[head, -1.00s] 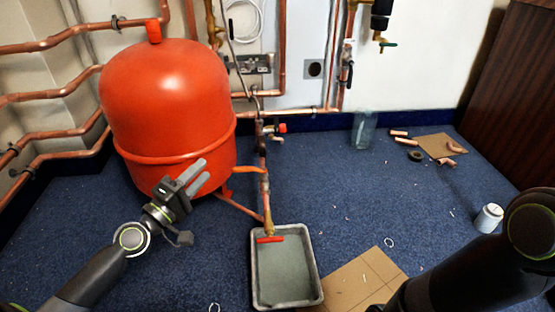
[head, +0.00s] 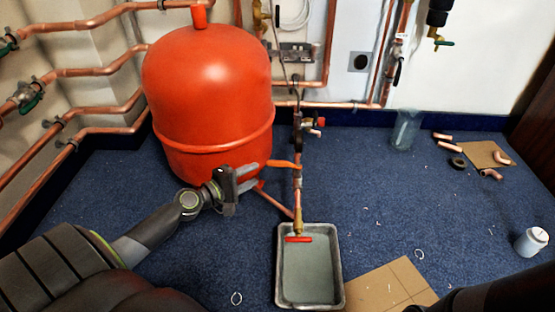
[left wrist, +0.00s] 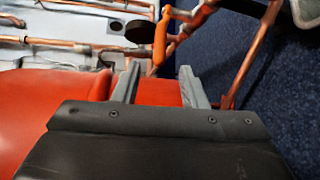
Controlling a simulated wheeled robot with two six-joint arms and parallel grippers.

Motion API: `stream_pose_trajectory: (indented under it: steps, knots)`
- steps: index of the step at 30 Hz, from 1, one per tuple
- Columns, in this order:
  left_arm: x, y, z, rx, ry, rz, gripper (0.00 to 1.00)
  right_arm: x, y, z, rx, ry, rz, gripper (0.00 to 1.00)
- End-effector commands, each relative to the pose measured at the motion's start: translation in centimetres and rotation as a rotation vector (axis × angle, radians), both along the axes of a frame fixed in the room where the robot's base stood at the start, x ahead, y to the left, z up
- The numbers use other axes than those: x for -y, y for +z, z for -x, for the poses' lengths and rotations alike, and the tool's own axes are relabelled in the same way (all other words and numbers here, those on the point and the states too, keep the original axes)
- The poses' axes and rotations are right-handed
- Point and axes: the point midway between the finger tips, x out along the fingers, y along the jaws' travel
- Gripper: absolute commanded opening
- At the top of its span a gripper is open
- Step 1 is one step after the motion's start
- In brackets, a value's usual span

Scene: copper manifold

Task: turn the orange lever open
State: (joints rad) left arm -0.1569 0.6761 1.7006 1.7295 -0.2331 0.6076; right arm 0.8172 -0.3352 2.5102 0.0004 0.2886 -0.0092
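The orange lever (head: 284,163) sticks out to the left from the upright copper pipe, roughly crosswise to it, beside the red tank. In the left wrist view the orange lever (left wrist: 160,42) stands just beyond the fingertips, roughly in line with the gap between them. My left gripper (head: 255,177) is open and empty, its two fingers pointing right, just short of the lever. The left wrist view shows the fingers (left wrist: 159,72) well apart, with no visible contact with the lever. My right gripper is out of view.
The red tank (head: 208,95) stands close behind my left gripper. A grey tray (head: 338,270) lies under the pipe's lower end, which has a red handle (head: 298,239). A clear glass (head: 405,130) and a white can (head: 531,241) stand to the right on blue carpet.

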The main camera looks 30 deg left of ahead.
Motion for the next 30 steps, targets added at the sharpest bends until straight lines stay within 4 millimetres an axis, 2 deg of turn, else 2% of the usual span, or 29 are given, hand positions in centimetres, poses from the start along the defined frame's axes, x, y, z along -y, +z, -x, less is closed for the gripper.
stream_pose_trajectory:
  steps: [1,9,15,21,30]
  knots:
    - [0.3,-0.1,-1.1,0.005,0.001,0.002,0.39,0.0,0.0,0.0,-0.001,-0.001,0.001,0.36]
    - [1.6,-1.2,-6.1,0.004,-0.001,0.001,0.39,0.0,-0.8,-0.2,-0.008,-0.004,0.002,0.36]
    - [2.3,-1.7,-8.9,0.002,-0.001,0.0,0.39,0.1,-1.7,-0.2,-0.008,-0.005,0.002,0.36]
    - [2.6,-1.8,-10.1,0.001,0.0,-0.001,0.39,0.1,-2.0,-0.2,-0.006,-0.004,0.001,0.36]
    - [2.6,-1.8,-10.3,0.0,0.0,-0.001,0.39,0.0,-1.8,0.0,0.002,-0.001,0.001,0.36]
